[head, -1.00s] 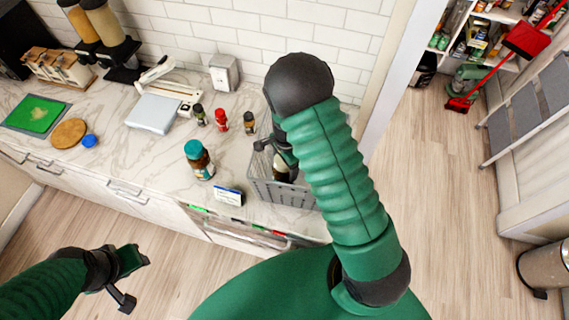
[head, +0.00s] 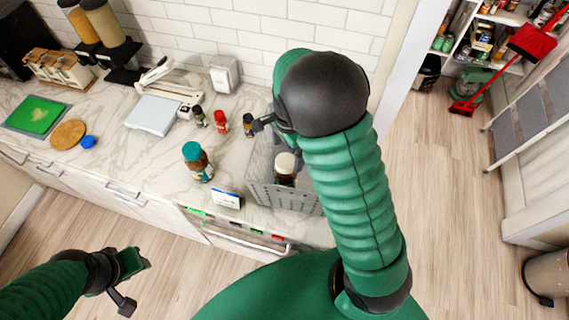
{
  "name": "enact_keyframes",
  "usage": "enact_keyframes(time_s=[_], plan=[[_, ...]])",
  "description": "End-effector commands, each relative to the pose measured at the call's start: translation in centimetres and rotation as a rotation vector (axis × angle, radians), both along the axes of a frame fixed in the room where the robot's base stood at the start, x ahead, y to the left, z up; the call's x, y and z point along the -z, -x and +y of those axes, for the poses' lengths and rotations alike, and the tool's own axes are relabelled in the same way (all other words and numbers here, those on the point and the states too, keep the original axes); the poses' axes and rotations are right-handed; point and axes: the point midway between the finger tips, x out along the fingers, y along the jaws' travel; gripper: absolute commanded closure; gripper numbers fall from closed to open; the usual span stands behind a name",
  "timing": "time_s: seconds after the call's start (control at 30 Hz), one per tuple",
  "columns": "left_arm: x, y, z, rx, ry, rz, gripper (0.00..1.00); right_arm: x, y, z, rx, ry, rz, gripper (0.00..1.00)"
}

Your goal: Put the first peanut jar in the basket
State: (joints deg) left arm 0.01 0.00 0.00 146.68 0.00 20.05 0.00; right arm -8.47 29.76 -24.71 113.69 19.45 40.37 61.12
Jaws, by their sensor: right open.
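A jar with a cream lid and dark body (head: 285,168) stands inside the grey basket (head: 262,196) on the counter. A larger jar with a teal lid (head: 197,164) stands on the counter left of the basket. I cannot read either jar's label. My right gripper (head: 266,124) is open and empty, above the back of the basket and apart from the cream-lidded jar; its arm hides the basket's right part. My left gripper (head: 135,281) is open and empty at the lower left, in front of the counter.
Small bottles with dark and red lids (head: 220,124) stand behind the teal-lidded jar. A small white-and-blue box (head: 227,198) lies near the counter's front edge. A white scale (head: 153,114) and a napkin dispenser (head: 223,74) are further left and back. Marble is bare around the teal-lidded jar.

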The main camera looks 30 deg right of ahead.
Motion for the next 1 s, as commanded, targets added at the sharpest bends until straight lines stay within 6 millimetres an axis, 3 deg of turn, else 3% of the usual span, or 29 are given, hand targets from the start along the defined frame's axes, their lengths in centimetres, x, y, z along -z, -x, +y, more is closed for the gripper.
enact_keyframes(time_s=[0.1,0.27,0.37,0.6,0.7,0.8,1.0], plan=[[0.5,0.0,0.0,0.0,0.0,0.0,0.64,-1.9,-0.1,0.2,-0.001,0.001,-0.002,0.09],[0.5,0.0,0.0,0.0,0.0,0.0,0.64,-3.0,0.6,0.8,-0.084,-0.002,-0.009,0.09],[0.5,0.0,0.0,0.0,0.0,0.0,0.64,-3.1,2.4,2.4,-0.345,-0.001,-0.042,0.09],[0.5,0.0,0.0,0.0,0.0,0.0,0.64,-3.4,8.2,6.9,-1.239,0.114,-0.161,0.09],[0.5,0.0,0.0,0.0,0.0,0.0,0.64,-3.5,9.4,7.8,-1.463,0.167,-0.182,0.09],[0.5,0.0,0.0,0.0,0.0,0.0,0.64,-3.4,9.8,8.1,-1.552,0.189,-0.185,0.09],[0.5,0.0,0.0,0.0,0.0,0.0,0.64,-3.4,9.8,8.1,-1.558,0.19,-0.185,0.09]])
